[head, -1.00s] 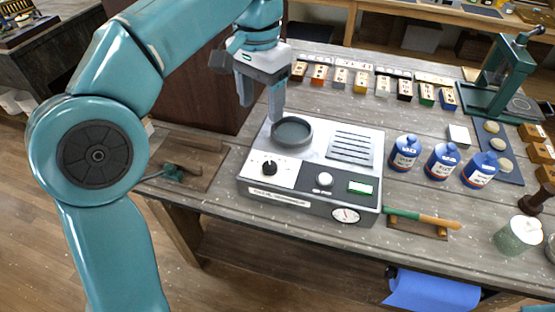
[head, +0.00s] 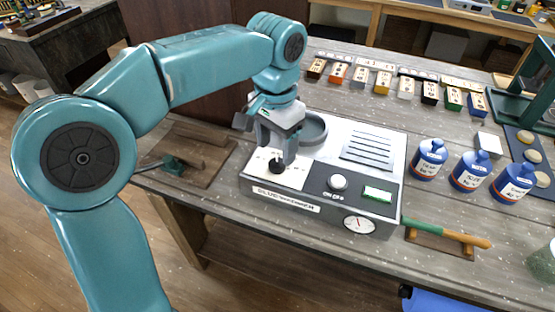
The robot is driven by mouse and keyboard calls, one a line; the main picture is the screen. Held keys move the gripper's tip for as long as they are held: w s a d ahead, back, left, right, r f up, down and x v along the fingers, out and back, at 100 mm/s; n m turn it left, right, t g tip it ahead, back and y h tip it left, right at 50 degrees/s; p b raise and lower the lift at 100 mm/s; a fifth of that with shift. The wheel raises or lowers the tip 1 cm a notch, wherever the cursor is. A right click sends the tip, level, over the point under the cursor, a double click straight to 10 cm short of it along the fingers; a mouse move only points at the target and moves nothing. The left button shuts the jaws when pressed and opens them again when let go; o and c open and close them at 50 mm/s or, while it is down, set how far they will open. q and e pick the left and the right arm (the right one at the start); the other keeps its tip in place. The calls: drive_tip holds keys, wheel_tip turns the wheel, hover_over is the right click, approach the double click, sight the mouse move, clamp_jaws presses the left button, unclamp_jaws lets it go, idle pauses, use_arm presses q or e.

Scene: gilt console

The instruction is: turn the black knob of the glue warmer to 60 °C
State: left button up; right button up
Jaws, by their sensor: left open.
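The glue warmer (head: 318,190) is a white and dark grey box on the bench, with a round pot well (head: 313,128) at its back left. Its black knob (head: 277,167) sits on the white front-left panel, partly hidden by my gripper. The scale marks around the knob are too small to read. My left gripper (head: 275,158) comes down from above, with its fingers apart close over the knob. I cannot tell whether they touch it. A white button, a green-lit display (head: 377,194) and a round dial gauge (head: 359,225) are on the front. My right gripper is not in view.
Blue bottles (head: 470,171) stand right of the warmer. A green-and-orange handled tool (head: 447,233) lies on a rest at its front right. Several small coloured boxes (head: 382,82) line the back. A wooden board with a clamp (head: 185,160) lies left.

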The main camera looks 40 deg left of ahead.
sight(277, 163)
use_arm(q)
wheel_tip(277, 163, down, 4)
drive_tip(key=shift+w+f, duration=0.1)
drive_tip(key=shift+d, duration=0.1)
drive_tip(key=c, duration=1.1)
drive_tip(key=shift+o, duration=0.2)
